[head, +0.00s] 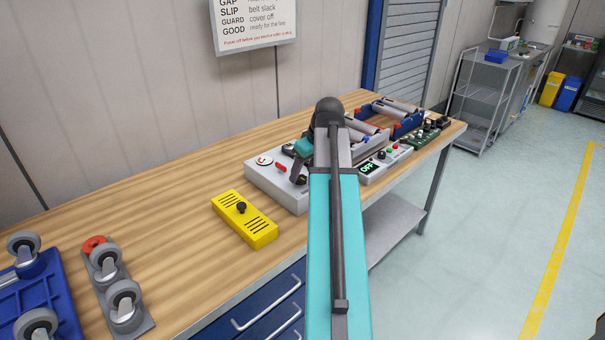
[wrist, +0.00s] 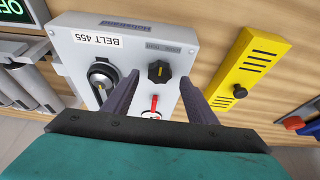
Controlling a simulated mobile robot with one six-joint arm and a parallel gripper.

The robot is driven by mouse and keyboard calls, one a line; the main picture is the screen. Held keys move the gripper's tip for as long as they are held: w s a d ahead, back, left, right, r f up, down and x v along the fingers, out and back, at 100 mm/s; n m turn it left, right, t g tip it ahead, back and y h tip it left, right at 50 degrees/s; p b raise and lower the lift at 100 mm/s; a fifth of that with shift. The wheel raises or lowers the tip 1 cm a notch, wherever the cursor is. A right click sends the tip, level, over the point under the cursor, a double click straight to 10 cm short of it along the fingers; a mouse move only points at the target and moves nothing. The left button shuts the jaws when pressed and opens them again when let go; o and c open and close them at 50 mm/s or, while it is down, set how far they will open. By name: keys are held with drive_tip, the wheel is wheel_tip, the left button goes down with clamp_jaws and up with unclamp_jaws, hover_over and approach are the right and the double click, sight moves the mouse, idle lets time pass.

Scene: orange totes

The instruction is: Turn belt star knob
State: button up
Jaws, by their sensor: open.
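I cannot tell how far the fingertips are above the knob. A black round part (wrist: 102,73) sits left of the knob. In the head view the grey unit (head: 262,179) stands on the bench, and my arm hides part of it; I cannot make out the knob there.
A yellow slotted cover (head: 245,219) with a black knob lies on the wooden bench (head: 150,210) beside the unit. Castor wheels (head: 122,300) are at front left. A control box with an OFF display (head: 374,167) and a roller frame (head: 395,125) stand to the right.

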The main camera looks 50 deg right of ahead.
drive_tip(key=shift+x, duration=1.05)
drive_tip(key=shift+c, duration=0.4)
drive_tip(key=c, duration=1)
